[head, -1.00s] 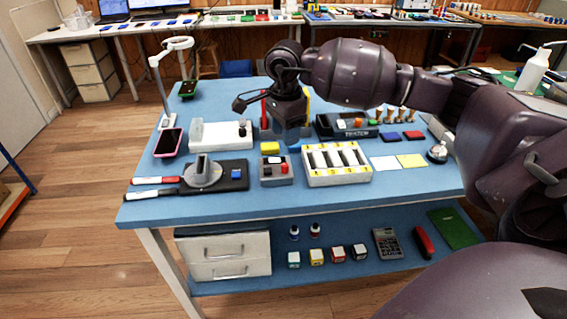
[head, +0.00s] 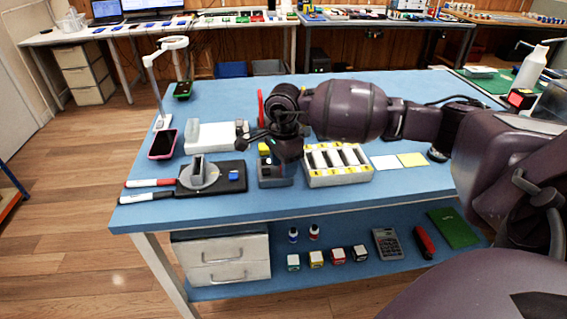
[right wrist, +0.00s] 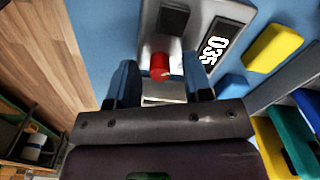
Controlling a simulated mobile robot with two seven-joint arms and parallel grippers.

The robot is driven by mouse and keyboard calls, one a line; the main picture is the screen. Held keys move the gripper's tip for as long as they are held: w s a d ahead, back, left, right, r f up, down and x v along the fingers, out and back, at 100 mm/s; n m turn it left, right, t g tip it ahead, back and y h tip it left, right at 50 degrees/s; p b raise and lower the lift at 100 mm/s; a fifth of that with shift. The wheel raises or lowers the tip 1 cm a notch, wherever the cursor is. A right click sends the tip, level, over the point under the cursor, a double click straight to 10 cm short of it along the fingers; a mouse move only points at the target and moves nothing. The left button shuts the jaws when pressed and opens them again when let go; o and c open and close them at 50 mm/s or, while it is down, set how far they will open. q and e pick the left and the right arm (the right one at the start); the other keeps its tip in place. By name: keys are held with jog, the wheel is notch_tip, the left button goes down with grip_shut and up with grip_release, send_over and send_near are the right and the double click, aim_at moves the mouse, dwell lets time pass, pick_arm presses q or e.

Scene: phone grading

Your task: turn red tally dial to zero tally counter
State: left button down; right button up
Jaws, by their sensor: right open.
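The tally counter (head: 270,183) is a grey box near the front of the blue table, partly covered by my right gripper (head: 286,162). In the right wrist view, its body (right wrist: 148,42) carries a dark window reading 035 (right wrist: 215,48) and the red tally dial (right wrist: 160,67). My right gripper (right wrist: 161,88) is open, with one blue finger on each side of the red dial in the picture. I cannot tell whether the fingers touch it. In the head view the red dial is hidden behind the gripper. My left gripper is not in view.
A white tray with several dark slots (head: 340,179) stands right of the counter. A black plate with a grey round stand (head: 225,187) lies to its left. A yellow block (right wrist: 273,47) sits close behind. Markers (head: 148,196) and a pink phone (head: 162,145) are further left.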

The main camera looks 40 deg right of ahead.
grip_shut()
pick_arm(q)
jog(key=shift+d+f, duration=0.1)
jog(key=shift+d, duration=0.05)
pick_arm(e)
jog(key=shift+r, duration=0.1)
jog(key=m+p, duration=0.1)
jog(key=m, duration=0.2)
jog(key=shift+r, duration=0.1)
jog(key=m+p, duration=0.2)
jog(key=m, duration=0.2)
jog(key=shift+m, duration=0.3)
jog(key=m+p, duration=0.1)
jog(key=m, duration=0.2)
jog(key=shift+m+p, duration=0.65)
jog(key=shift+m, duration=0.45)
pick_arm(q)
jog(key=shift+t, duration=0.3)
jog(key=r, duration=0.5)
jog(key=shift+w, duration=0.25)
pick_arm(e)
jog(key=shift+m, duration=0.5)
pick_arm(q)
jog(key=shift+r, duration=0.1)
pick_arm(e)
jog(key=shift+f, duration=0.2)
